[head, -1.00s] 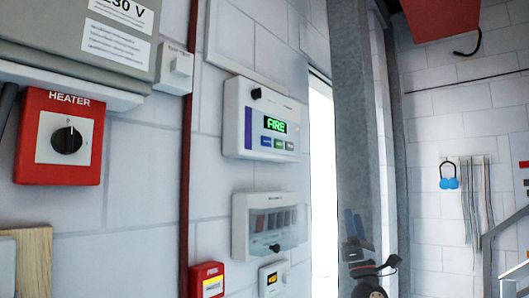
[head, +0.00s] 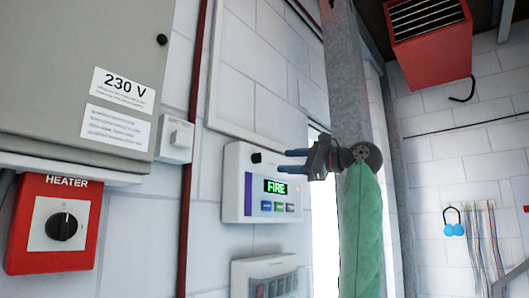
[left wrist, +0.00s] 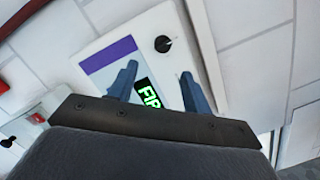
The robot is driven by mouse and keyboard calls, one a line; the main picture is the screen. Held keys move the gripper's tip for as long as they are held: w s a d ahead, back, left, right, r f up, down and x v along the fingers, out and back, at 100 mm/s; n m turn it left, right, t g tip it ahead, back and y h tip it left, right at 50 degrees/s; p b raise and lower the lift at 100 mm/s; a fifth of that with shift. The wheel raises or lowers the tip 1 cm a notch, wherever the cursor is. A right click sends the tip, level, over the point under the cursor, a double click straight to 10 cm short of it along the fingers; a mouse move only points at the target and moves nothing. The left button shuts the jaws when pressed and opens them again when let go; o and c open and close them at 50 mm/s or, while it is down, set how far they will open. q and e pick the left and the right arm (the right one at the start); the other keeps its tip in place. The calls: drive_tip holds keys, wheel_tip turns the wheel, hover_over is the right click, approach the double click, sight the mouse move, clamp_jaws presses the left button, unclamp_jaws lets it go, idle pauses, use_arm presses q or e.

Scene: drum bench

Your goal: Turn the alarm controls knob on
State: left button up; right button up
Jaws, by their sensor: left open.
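The alarm panel (head: 234,206) is a white wall box with a purple stripe, a green FIRE display (head: 276,187) and small buttons below it. Its small black knob (head: 257,158) sits near the top left corner. My left gripper (head: 284,161) is to the right of the knob, open and empty, its blue fingers pointing left towards it. In the left wrist view the knob (left wrist: 162,44) lies just beyond and between the open fingertips (left wrist: 158,70), apart from them. The fingers partly cover the display there. My right gripper is not in view.
A red heater switch box (head: 25,235) and a grey 230 V cabinet (head: 60,65) are on the wall at left. Another white box (head: 246,270) is below the panel. A grey steel column (head: 345,90) stands right of the panel. A red vent unit (head: 432,45) hangs at upper right.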

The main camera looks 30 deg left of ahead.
sight(261, 157)
use_arm(q)
drive_tip(key=shift+h, duration=0.6)
drive_tip(key=a+p, duration=0.1)
drive_tip(key=a, duration=0.1)
drive_tip(key=a+r+p, duration=0.1)
drive_tip(key=a+p, duration=0.1)
drive_tip(key=a, duration=0.1)
drive_tip(key=s+a+r+p, duration=0.1)
drive_tip(key=a+p, duration=0.1)
drive_tip(key=a, duration=0.1)
drive_tip(key=shift+s, duration=0.1)
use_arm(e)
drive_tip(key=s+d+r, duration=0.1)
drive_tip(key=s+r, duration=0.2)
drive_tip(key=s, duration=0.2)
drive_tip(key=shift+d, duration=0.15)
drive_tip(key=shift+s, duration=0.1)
use_arm(q)
drive_tip(key=c, duration=0.9)
drive_tip(key=shift+c, duration=0.2)
